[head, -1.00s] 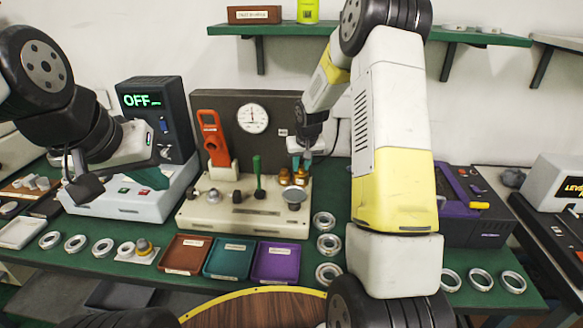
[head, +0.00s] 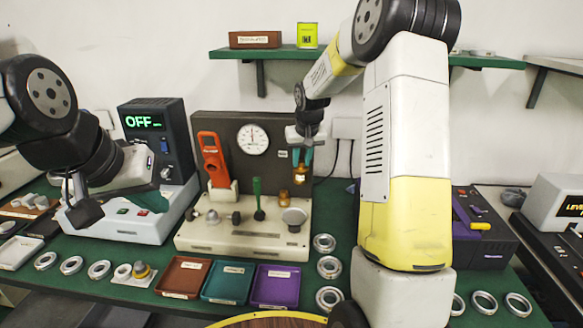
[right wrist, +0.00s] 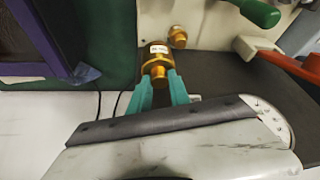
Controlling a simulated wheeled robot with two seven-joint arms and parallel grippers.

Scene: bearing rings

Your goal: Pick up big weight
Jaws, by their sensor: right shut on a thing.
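The big weight (head: 300,175), a brass cylinder with a pale label, is held between the teal fingers of my right gripper (head: 303,158). It is in front of the dark panel, above the cream test stand (head: 243,232). In the right wrist view the weight (right wrist: 158,62) sits between the two fingertips (right wrist: 160,88), which are shut on it. A smaller brass weight (right wrist: 178,37) shows just beyond it on the cream stand. My left gripper (head: 152,200) is at the left by the white device; its teal fingers are partly hidden, so its opening is unclear.
A dial gauge (head: 252,139), orange tool (head: 214,160) and green lever (head: 257,198) stand left of the held weight. Brown, teal and purple trays (head: 275,287) lie in front. Metal rings (head: 325,243) lie right of the stand. A shelf (head: 275,54) hangs above.

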